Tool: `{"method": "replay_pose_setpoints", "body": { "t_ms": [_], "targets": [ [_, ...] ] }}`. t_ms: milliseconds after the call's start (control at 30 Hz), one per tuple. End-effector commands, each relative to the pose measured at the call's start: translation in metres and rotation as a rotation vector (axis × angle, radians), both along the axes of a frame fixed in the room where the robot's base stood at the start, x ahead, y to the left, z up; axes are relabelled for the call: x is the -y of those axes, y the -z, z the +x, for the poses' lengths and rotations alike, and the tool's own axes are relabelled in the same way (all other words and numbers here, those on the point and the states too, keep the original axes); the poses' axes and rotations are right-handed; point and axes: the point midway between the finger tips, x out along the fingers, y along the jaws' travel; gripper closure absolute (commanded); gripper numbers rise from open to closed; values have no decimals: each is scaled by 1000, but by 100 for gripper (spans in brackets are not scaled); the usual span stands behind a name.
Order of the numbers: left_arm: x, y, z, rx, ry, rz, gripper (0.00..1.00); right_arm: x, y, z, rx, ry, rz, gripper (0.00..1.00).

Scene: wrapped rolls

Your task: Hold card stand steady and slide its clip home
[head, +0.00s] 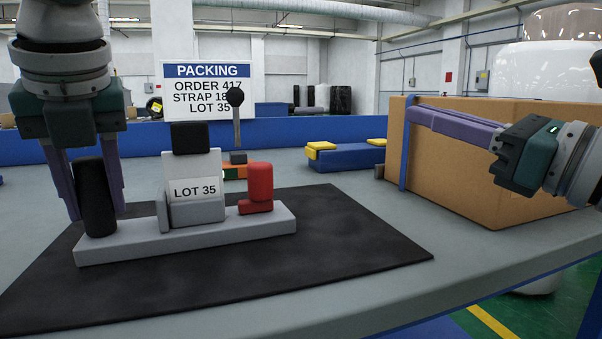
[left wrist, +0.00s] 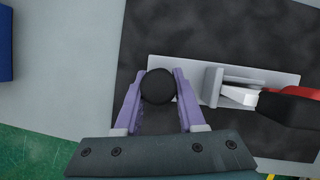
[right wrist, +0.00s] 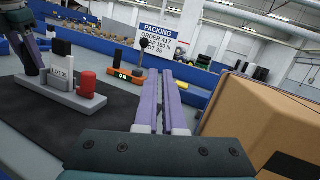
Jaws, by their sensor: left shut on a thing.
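The card stand (head: 190,240) is a long grey base on a black mat. A black post (head: 95,190) stands at its left end. A white card reading LOT 35 (head: 194,170) with a black block on top stands upright mid-base. A red L-shaped piece (head: 260,185), apparently the clip, sits right of the card with a gap between them. My left gripper (head: 97,212) points down and is shut on the black post, which also shows between its fingers in the left wrist view (left wrist: 158,86). My right gripper (right wrist: 165,75) is shut and empty, well right of the stand.
A large cardboard box (head: 480,170) stands at the right, close behind my right gripper. A black-knobbed lever (head: 236,98), a PACKING sign (head: 207,85) and a blue-and-yellow object (head: 346,155) are behind the stand. The mat (head: 350,240) is clear to the right of the stand.

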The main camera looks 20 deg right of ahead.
Motion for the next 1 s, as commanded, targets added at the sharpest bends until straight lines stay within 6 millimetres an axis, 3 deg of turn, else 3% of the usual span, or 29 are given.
{"method": "replay_pose_setpoints", "body": {
  "t_ms": [33,133,233,333,1000],
  "targets": [
    [0,-1,0,2,1,-1,100,-18,23,-14,-67,-82,8,100],
    [0,-1,0,2,1,-1,100,-44,54,-38,-168,-213,37,100],
    [0,-1,0,2,1,-1,100,-61,71,-56,-230,-293,60,100],
    [0,-1,0,2,1,-1,100,-68,76,-61,-252,-325,70,100],
    [0,-1,0,2,1,-1,100,-123,75,13,-247,-323,70,100]
  ]
}}
